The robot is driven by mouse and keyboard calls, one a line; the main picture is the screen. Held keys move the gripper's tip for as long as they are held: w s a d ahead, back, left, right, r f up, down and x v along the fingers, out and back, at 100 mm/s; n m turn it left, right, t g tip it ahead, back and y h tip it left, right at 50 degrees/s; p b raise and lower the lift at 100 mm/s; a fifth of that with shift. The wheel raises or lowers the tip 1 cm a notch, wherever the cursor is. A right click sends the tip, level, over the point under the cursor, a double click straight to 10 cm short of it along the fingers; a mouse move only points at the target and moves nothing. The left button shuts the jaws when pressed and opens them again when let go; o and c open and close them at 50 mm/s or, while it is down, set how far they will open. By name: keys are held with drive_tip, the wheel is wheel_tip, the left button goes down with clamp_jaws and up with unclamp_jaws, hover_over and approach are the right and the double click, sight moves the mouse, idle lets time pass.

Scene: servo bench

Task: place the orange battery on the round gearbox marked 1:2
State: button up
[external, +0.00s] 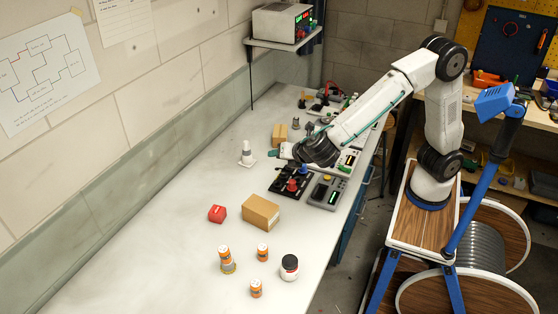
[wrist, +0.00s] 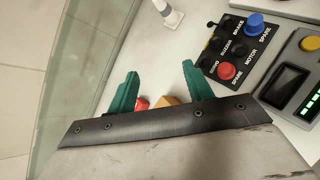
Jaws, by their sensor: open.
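My gripper (wrist: 160,86) is open and empty, with two green fingers spread apart in the wrist view. In the external view its dark wrist (external: 318,150) hangs over the bench near the control panels, and the fingertips are hard to make out. Small orange-and-white cylinders stand at the near end of the bench: one at the left (external: 224,252), one at the middle (external: 262,252) and one in front (external: 256,288). Markings are too small to read, so I cannot identify the 1:2 gearbox. My gripper is far from these cylinders.
A button panel (wrist: 228,52) and grey meter (external: 328,192) lie near my gripper. The left bench strip is clear.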

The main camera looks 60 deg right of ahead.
drive_tip(key=s+d+r+m+g, duration=0.15)
drive_tip(key=s+d+m, duration=0.25)
drive_tip(key=d, duration=0.4)
drive_tip(key=s+d+r+m+g, duration=0.1)
drive_tip(key=s+d+m+g, duration=0.25)
drive_tip(key=d, duration=0.55)
drive_tip(key=s+d+r+m+g, duration=0.1)
drive_tip(key=s+d+r+m, duration=0.1)
drive_tip(key=s+d+m, duration=0.45)
drive_tip(key=s+d+f+m+g+y, duration=0.1)
drive_tip(key=s+d+m, duration=0.3)
drive_tip(key=s, duration=0.4)
drive_tip(key=s+d+f+m+g+y, duration=0.1)
drive_tip(key=s+d+f+m+y, duration=0.1)
drive_tip(key=s+m, duration=0.4)
drive_tip(key=s+d+y, duration=0.1)
drive_tip(key=s, duration=0.2)
drive_tip(key=shift+s+d+f+m+g+y, duration=0.25)
drive_tip(key=shift+d+f+m+g+y, duration=0.05)
drive_tip(key=shift+d+g, duration=0.1)
